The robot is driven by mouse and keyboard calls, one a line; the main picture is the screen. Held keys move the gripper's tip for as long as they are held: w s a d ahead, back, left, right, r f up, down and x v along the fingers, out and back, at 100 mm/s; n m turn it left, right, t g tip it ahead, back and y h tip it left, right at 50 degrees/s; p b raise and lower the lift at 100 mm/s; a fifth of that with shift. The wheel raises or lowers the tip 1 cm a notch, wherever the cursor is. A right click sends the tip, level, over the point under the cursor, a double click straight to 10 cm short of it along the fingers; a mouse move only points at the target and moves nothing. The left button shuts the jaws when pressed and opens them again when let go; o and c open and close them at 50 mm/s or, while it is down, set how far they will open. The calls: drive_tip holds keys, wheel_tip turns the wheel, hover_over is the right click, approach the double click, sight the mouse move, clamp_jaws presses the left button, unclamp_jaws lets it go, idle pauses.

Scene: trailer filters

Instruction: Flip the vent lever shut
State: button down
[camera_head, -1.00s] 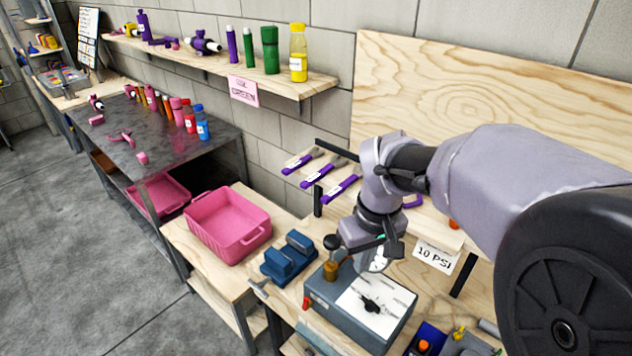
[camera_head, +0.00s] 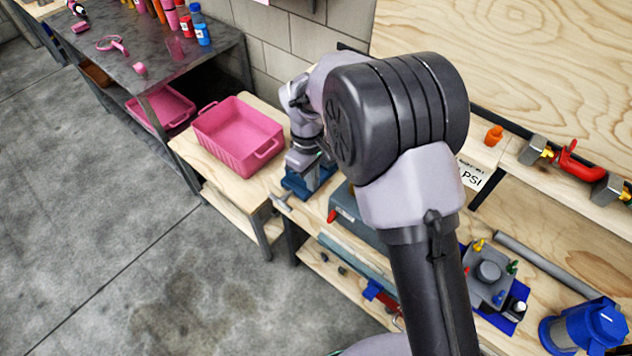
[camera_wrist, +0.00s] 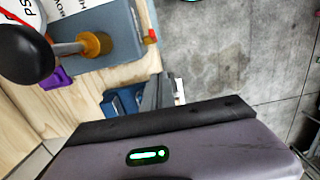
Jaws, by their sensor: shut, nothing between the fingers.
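The vent lever shows in the wrist view as a rod with a large black ball knob (camera_wrist: 25,53) and a brass-coloured base (camera_wrist: 98,44). It is on the grey box (camera_wrist: 120,28), which carries a white printed label. In the head view my arm hides the lever; part of the grey box (camera_head: 358,225) shows beside it. My gripper (camera_wrist: 159,90) is shut and empty. It is apart from the lever, with the knob to its upper left in the wrist view. In the head view the gripper end is by the blue block fixture (camera_head: 300,187), and its fingertips are hidden.
A pink bin (camera_head: 238,135) stands left of the blue fixture. A red plug (camera_head: 333,215) sticks out of the box's side. A grey valve block (camera_head: 488,275) and a blue canister (camera_head: 585,328) are at the right. Open floor (camera_head: 110,230) lies at the left.

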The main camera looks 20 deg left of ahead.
sight(331, 217)
drive_tip(key=s+d+f+b, duration=0.1)
drive_tip(key=d+f+b, duration=0.1)
drive_tip(key=d+f, duration=0.2)
wheel_tip(331, 217, down, 3)
drive_tip(key=shift+s+r+b, duration=0.2)
drive_tip(key=shift+s+b, duration=0.1)
drive_tip(key=shift+w, duration=0.1)
